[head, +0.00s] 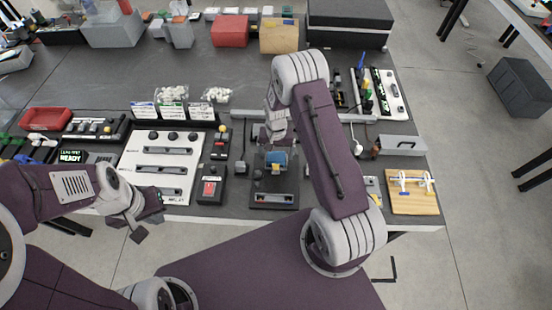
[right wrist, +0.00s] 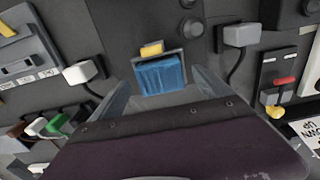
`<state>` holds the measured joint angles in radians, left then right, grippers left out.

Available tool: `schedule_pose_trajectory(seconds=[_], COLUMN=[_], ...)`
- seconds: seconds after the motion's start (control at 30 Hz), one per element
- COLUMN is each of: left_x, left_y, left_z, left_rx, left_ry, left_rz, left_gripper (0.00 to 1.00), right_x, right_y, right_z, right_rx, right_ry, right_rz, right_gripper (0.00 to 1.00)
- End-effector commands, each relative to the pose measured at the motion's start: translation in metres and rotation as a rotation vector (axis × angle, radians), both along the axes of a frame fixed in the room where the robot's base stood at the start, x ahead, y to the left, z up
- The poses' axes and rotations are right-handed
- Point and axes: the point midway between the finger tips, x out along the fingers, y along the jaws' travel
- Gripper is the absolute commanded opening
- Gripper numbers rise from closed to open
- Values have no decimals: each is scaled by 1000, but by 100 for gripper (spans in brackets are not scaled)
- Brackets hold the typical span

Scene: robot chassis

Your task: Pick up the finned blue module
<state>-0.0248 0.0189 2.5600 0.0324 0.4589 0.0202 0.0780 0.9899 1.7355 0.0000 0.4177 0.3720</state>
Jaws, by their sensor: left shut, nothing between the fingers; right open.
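The finned blue module (right wrist: 161,76) shows ribs on its face and has a yellow piece (right wrist: 152,49) at one end, in the right wrist view. In the head view the module (head: 276,161) is small and sits above a dark stand (head: 273,197) near the table's front edge. My right gripper (right wrist: 165,82) is open, with its fingers to either side of the module; whether they touch it I cannot tell. In the head view my right gripper (head: 276,140) is above the module and partly hides it. My left gripper (head: 142,228) is shut and empty off the table's front edge at left.
A white panel with slots (head: 160,165) and a box with a red switch (head: 211,185) stand left of the stand. A wooden board (head: 412,199) and a grey box (head: 402,145) lie to the right.

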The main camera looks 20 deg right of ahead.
Motion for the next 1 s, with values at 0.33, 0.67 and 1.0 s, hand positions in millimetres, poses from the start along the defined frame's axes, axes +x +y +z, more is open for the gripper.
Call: schedule_pose_trajectory(seconds=[0.33,0.67,1.0], left_x=[0,0,0], left_y=[0,0,0], left_z=[6,6,4], left_rx=[0,0,0], left_ry=[0,0,0], left_rz=[0,0,0], left_gripper=[0,0,0], right_x=[1,1,2], right_y=[0,0,0], right_z=[-27,-27,-19], right_rx=[0,0,0], right_ry=[-2,-2,-4], right_rz=[0,0,0], right_gripper=[89,17,12])
